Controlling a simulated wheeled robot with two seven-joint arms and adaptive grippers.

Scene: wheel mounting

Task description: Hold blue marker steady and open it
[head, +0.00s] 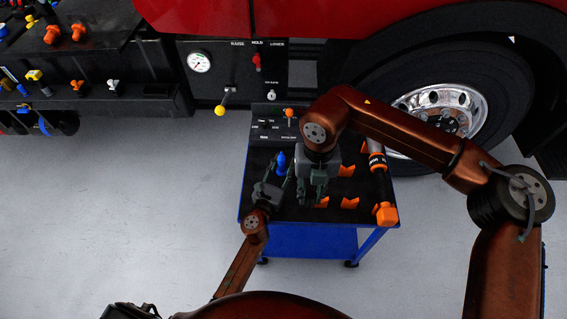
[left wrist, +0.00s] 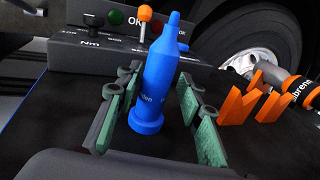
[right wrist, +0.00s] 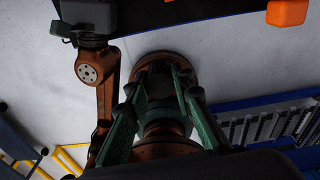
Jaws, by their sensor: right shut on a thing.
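The blue marker (head: 281,162) stands upright on the blue cart's dark top; it is large in the left wrist view (left wrist: 160,75). My left gripper (head: 275,177) has its green-padded fingers (left wrist: 160,108) on both sides of the marker's lower body, with a gap visible at each side; it looks open. My right gripper (head: 314,195) hangs over the cart just right of the marker, fingers pointing down and toward my body.
The cart (head: 310,238) also carries a torque tool (head: 379,180) with orange ends at its right side and several orange holders (head: 349,203). A control box (head: 270,130) stands at the back. A truck wheel (head: 440,105) is behind. Grey floor (head: 120,210) is clear at left.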

